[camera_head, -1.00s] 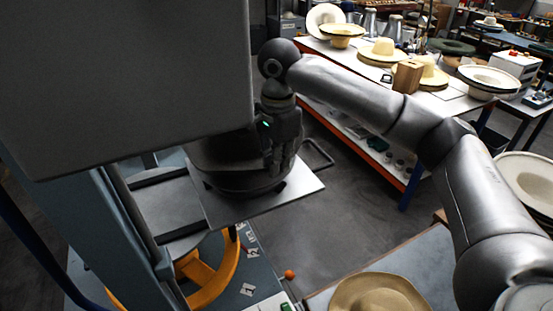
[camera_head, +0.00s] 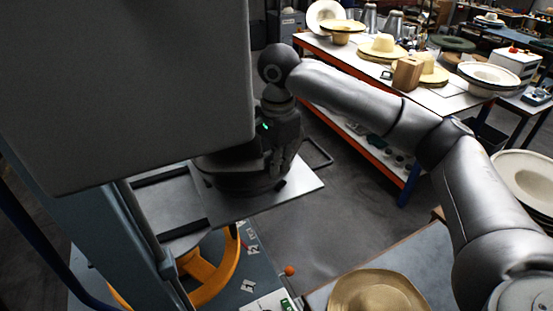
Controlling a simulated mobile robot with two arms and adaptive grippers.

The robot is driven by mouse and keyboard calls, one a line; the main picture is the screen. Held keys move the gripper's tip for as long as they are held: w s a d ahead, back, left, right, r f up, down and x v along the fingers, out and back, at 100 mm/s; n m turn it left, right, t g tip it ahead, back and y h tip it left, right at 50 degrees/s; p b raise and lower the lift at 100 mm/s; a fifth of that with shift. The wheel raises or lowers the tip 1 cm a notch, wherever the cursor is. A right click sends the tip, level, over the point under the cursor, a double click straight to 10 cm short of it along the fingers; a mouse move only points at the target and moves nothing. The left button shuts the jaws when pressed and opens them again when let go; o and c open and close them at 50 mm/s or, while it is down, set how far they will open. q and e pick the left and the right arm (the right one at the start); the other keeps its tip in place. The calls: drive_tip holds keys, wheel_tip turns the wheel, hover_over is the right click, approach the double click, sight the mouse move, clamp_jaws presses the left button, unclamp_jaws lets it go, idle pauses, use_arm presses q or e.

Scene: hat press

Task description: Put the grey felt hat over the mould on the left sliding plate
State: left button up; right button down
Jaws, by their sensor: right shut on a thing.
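The grey felt hat (camera_head: 228,180) shows as a dark rounded shape, low over the metal sliding plate (camera_head: 302,190). The press's big grey body hides its upper left part. My right gripper (camera_head: 277,175) comes down from above at the hat's right side and is shut on its edge. The mould cannot be made out; the hat and the gripper cover that area. I cannot tell whether the hat rests fully down. My left gripper is out of view.
The grey press body (camera_head: 130,90) fills the upper left, close beside my right wrist. A yellow wheel (camera_head: 215,275) and an orange-knobbed lever (camera_head: 290,271) sit below. A straw hat (camera_head: 378,292) lies on the front table. A white-topped bench (camera_head: 455,98) holds several hats. Floor between is free.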

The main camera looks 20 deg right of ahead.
drive_tip(key=c, duration=1.5)
unclamp_jaws()
drive_tip(key=shift+o, duration=0.2)
wheel_tip(320, 180, up, 12)
drive_tip(key=shift+s, duration=0.15)
